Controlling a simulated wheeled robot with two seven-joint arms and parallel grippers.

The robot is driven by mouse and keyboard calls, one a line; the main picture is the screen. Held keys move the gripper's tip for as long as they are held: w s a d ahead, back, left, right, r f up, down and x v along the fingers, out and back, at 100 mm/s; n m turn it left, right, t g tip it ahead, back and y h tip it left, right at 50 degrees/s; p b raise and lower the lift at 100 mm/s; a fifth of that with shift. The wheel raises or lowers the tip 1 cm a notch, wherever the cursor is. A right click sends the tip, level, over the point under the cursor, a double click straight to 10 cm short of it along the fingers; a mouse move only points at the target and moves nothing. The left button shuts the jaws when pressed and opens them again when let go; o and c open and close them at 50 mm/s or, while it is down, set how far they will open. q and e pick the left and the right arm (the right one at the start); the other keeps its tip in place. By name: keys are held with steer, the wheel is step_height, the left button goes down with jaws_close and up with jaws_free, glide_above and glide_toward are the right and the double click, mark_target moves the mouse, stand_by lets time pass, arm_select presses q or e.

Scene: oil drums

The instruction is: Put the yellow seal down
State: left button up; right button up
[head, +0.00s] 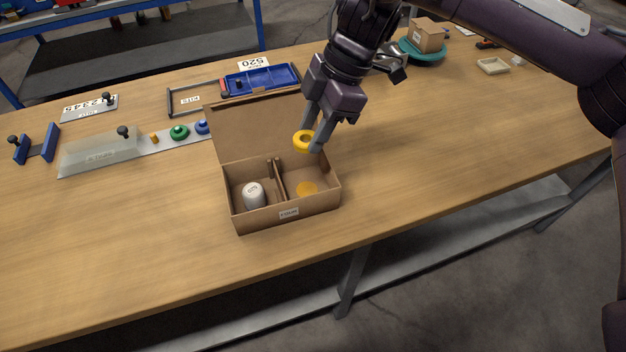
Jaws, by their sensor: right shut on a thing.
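The yellow seal (303,141) is a thick ring. My right gripper (317,137) is shut on it and holds it in the air above the right side of an open cardboard box (262,218). The box has a divider (279,180) and its lid (250,125) stands open at the back. A white cylindrical thing (253,195) stands in the left compartment. A flat yellow-orange disc or mark (306,189) shows on the floor of the right compartment. My left gripper is not in view.
A strip (160,143) with small coloured parts, including a green ring (180,132), lies left of the box. A blue tray (262,80) lies behind the lid. A turquoise round stand (423,50) is at the back right.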

glide_above(307, 190)
steer(key=d, duration=0.1)
steer(key=f, duration=0.8)
steer(key=shift+w+d+b, duration=0.2)
steer(key=shift+b, duration=0.1)
step_height(307, 190, down, 4)
steer(key=shift+f, duration=0.2)
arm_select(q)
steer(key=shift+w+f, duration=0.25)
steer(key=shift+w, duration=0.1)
arm_select(e)
steer(key=shift+f, duration=0.4)
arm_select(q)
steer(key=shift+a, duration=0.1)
arm_select(e)
steer(key=shift+f, duration=0.15)
steer(key=o, duration=1)
steer(key=shift+c, duration=0.2)
arm_select(q)
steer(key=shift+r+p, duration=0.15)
steer(key=shift+p, duration=0.15)
arm_select(e)
steer(key=v, duration=1.2)
